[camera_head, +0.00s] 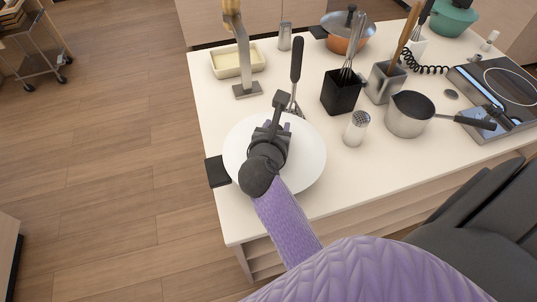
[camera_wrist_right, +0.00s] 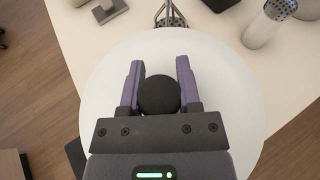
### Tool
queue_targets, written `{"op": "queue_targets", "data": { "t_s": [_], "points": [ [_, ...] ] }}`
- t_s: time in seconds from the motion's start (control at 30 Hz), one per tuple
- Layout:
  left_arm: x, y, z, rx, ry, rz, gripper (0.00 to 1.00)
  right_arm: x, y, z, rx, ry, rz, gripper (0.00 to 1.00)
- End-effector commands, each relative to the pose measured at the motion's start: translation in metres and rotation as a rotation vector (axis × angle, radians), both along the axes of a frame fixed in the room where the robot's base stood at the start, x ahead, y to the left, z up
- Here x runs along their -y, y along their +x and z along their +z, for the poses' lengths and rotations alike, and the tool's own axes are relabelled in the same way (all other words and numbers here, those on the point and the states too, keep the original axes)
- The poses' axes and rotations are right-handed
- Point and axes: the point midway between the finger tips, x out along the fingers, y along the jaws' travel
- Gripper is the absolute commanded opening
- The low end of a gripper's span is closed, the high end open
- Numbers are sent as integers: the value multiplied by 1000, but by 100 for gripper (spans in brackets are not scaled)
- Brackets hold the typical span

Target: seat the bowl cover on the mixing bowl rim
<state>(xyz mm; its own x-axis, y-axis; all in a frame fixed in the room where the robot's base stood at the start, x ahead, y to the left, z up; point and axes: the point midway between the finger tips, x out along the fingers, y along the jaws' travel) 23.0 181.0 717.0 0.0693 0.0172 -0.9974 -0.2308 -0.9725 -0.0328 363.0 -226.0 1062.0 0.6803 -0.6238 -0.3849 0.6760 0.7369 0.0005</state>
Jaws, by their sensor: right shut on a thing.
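The bowl cover (camera_head: 308,160) is a broad white disc with a dark round knob (camera_wrist_right: 158,96). It is over the near left part of the counter, and it fills the middle of the right wrist view (camera_wrist_right: 225,100). My right gripper (camera_head: 268,135) is above the cover's middle. Its two purple-grey fingers (camera_wrist_right: 160,70) are on either side of the knob, shut on it. The mixing bowl is not clearly visible; the cover hides what is under it, so I cannot tell whether cover and rim touch. A black block (camera_head: 217,172) sticks out at the cover's left edge. My left gripper is not in view.
A masher (camera_head: 296,65) stands just behind the cover. A shaker (camera_head: 356,128), a black utensil holder (camera_head: 341,93) and a saucepan (camera_head: 408,115) stand to the right. A butter dish (camera_head: 238,62) is at the back left. The counter's left edge is close to the cover.

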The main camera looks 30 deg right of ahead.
Motion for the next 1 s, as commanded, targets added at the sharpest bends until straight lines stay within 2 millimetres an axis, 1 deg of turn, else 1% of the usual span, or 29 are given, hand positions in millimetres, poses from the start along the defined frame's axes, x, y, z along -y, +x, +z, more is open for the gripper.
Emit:
{"op": "queue_targets", "data": {
  "t_s": [0.33,0.57,1.0],
  "points": [
    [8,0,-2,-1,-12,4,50,0,0,-3,0,0,-1,0],
    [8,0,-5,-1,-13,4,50,0,0,-7,0,0,-1,0],
    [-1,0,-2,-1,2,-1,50,-2,0,-6,-1,2,1,0]
  ]
}}
